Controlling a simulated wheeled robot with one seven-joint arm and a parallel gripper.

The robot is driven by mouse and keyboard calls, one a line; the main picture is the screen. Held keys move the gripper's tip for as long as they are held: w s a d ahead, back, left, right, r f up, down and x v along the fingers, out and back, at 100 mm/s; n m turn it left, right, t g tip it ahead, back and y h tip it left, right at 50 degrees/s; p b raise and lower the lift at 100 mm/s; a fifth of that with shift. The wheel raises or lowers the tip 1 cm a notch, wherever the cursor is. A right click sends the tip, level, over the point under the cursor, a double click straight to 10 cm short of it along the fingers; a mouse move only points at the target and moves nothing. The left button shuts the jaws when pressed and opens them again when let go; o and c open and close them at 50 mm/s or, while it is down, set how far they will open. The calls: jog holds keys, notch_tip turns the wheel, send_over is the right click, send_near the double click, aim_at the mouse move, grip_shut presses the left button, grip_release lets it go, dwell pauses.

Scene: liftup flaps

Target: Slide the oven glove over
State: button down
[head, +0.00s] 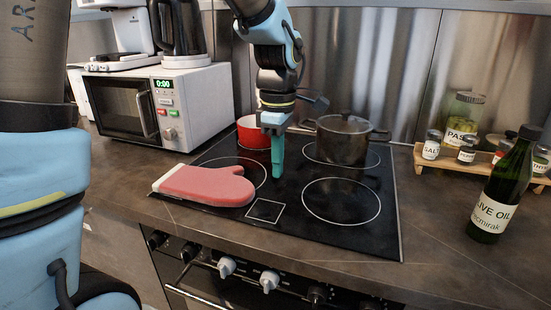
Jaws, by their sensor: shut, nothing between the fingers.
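A pink-red oven glove (207,186) with a pale cuff lies flat across the left front of the black cooktop. Its cuff end reaches past the cooktop's left edge onto the brown counter. The mitten end points right and lies partly over the front left ring. My gripper (277,174) points straight down, with its teal fingers shut and empty. It is to the right of the glove, over the middle of the cooktop (300,226). A gap shows between the fingers and the glove. I cannot tell whether the fingertips touch the glass.
A red pot (251,133) stands behind my gripper, and a dark lidded pot (342,142) at the back right. A white microwave (160,108) stands back left. An olive oil bottle (497,195) and spice rack (479,168) stand right. The front right ring is clear.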

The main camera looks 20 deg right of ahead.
aim_at(261, 197)
notch_tip(261, 197, down, 6)
jog(key=shift+r, duration=0.15)
jog(key=shift+w+a+f+p, duration=0.2)
jog(key=shift+w+a+p, duration=0.75)
jog(key=shift+a, duration=0.2)
jog(key=shift+w+a+f, duration=0.1)
jog(key=shift+w+a, duration=0.25)
jog(key=shift+w, duration=0.05)
